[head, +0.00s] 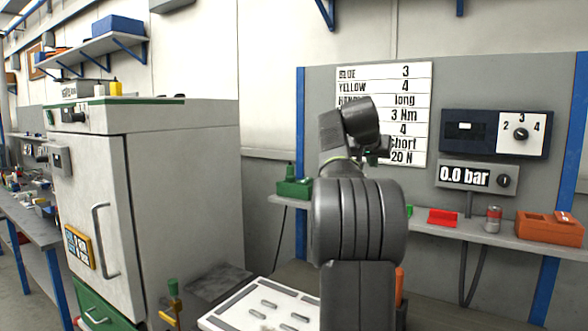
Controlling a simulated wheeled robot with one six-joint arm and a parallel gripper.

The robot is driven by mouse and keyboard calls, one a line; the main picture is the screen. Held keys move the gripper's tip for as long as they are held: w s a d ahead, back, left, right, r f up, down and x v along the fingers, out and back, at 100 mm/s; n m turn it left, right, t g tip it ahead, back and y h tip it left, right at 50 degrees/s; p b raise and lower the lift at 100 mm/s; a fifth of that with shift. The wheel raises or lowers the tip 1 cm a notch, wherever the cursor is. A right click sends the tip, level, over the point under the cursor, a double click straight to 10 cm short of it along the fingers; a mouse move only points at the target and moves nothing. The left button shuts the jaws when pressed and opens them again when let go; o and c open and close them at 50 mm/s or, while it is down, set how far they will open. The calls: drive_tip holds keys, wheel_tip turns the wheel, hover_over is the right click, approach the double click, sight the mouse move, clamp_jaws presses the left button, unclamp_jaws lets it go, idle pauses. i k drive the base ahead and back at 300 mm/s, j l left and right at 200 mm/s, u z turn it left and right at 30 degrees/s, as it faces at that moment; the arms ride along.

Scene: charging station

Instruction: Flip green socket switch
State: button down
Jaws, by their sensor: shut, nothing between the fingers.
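A green box-shaped unit (294,188) sits on the left end of the grey wall shelf, with a dark green upright part on top; it may be the green socket. Its switch is too small to make out. A small piece of another green thing (409,210) shows just right of my arm, mostly hidden. My gripper (378,156) is small and dark, in front of the white wall chart, above the shelf and to the right of the green unit. It looks shut and empty, and is apart from the green unit.
On the shelf (505,236) stand a red holder (442,217), a can (492,220) and an orange unit (550,229). A dial panel (496,133) and a pressure display (465,178) are above. A large cabinet (185,190) stands left; a white tray (240,313) lies low in front.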

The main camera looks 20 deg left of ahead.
sight(305, 181)
drive_tip(key=i+j, duration=0.1)
drive_tip(key=j, duration=0.25)
drive_tip(key=i+j+z, duration=0.1)
drive_tip(key=j, duration=0.25)
drive_tip(key=i+j, duration=0.15)
drive_tip(key=j, duration=0.2)
drive_tip(key=i+j+z, duration=0.1)
drive_tip(key=j, duration=0.3)
drive_tip(key=i+j, duration=0.1)
drive_tip(key=j, duration=0.25)
